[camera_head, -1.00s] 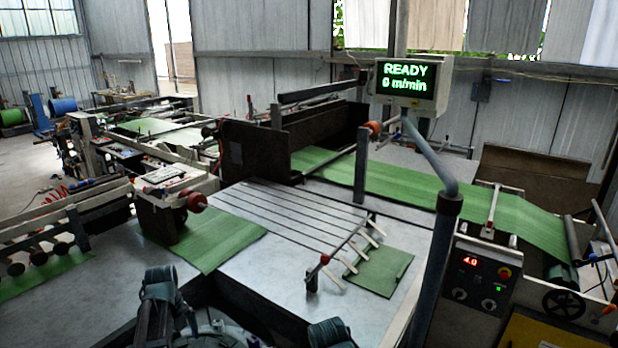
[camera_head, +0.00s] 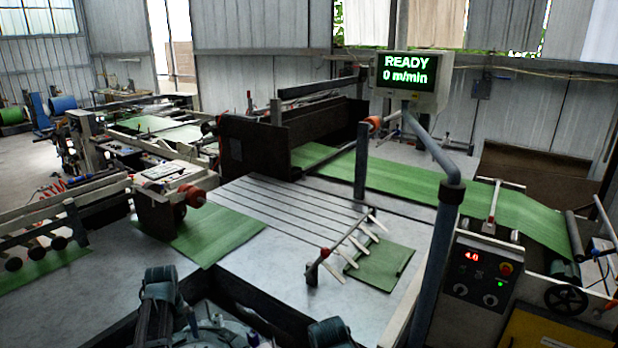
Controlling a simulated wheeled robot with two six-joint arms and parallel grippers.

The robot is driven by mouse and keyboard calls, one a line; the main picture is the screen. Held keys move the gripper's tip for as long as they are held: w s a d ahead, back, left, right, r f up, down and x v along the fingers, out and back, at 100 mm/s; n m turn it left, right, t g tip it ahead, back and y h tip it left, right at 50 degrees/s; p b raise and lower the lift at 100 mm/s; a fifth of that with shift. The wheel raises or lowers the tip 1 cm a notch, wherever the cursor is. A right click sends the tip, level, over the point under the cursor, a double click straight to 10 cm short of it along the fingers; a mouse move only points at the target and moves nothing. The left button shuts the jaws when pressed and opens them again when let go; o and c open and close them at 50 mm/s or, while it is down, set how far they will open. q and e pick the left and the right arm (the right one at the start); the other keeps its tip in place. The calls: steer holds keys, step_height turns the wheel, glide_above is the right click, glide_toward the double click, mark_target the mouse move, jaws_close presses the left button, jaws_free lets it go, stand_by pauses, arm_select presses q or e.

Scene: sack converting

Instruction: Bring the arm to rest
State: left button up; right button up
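Parts of my own arms (camera_head: 160,295) show at the bottom edge, low and close to my body. A second dark arm part (camera_head: 331,332) shows at the bottom centre. No gripper fingers can be seen on either side, so neither gripper is in view. Nothing held can be seen.
A display (camera_head: 406,72) reads READY, 0 m/min. A control panel (camera_head: 478,275) shows 4.0 at the right. A slatted table (camera_head: 285,210) stands ahead, with green sheet (camera_head: 385,266) beside it. A post (camera_head: 437,250) rises at right.

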arm_select(q)
step_height(320, 180, down, 8)
steer(key=b, duration=0.6)
steer(key=shift+r+b, duration=0.15)
steer(key=shift+b, duration=0.15)
steer(key=shift+r+n, duration=0.25)
steer(key=shift+n, duration=2.05)
